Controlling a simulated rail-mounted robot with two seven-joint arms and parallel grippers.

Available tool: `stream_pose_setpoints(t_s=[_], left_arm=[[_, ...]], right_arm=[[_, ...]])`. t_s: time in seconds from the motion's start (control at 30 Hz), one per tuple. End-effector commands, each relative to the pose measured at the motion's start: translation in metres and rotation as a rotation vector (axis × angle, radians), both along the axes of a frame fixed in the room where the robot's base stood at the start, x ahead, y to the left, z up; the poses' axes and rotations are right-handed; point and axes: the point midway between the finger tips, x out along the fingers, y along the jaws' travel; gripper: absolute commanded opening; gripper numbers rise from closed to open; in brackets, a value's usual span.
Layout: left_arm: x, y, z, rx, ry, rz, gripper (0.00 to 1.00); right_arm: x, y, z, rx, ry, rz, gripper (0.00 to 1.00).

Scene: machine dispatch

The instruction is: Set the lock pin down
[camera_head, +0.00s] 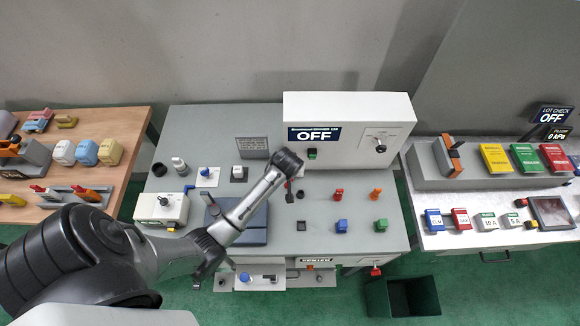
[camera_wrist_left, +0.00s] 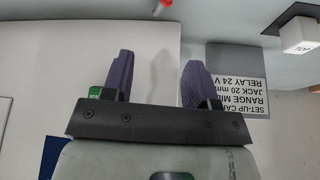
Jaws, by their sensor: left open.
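My left gripper (camera_wrist_left: 155,82) is open in the left wrist view, with nothing between its two dark fingers. In the head view the left arm reaches over the grey bench, and its dark wrist hides the fingers. A small red piece, possibly the lock pin (camera_wrist_left: 163,5), shows at the top edge of the left wrist view, apart from the fingers. In the head view a small dark piece with red (camera_head: 288,188) stands just below the wrist, partly hidden. I cannot tell for sure which piece is the lock pin. My right gripper is not in view.
The grey set-up card (camera_head: 252,148) is left of the wrist. The machine housing (camera_head: 348,108) with an OFF display stands behind. Red (camera_head: 339,194), orange (camera_head: 376,193), blue (camera_head: 341,226) and green (camera_head: 381,225) controls are at right. A green bin (camera_head: 402,297) stands on the floor.

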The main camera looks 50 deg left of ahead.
Motion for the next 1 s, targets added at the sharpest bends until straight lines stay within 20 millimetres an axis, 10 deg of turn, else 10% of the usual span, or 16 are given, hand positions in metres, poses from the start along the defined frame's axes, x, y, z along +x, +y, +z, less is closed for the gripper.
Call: stream_pose_setpoints(t_s=[0.57,1.0], left_arm=[[-0.02,-0.016,0.043,0.004,0.005,-0.016,0.53],[-0.182,-0.126,0.055,0.04,0.11,-0.611,0.53]], right_arm=[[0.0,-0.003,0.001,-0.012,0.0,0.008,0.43],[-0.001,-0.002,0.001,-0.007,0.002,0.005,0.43]])
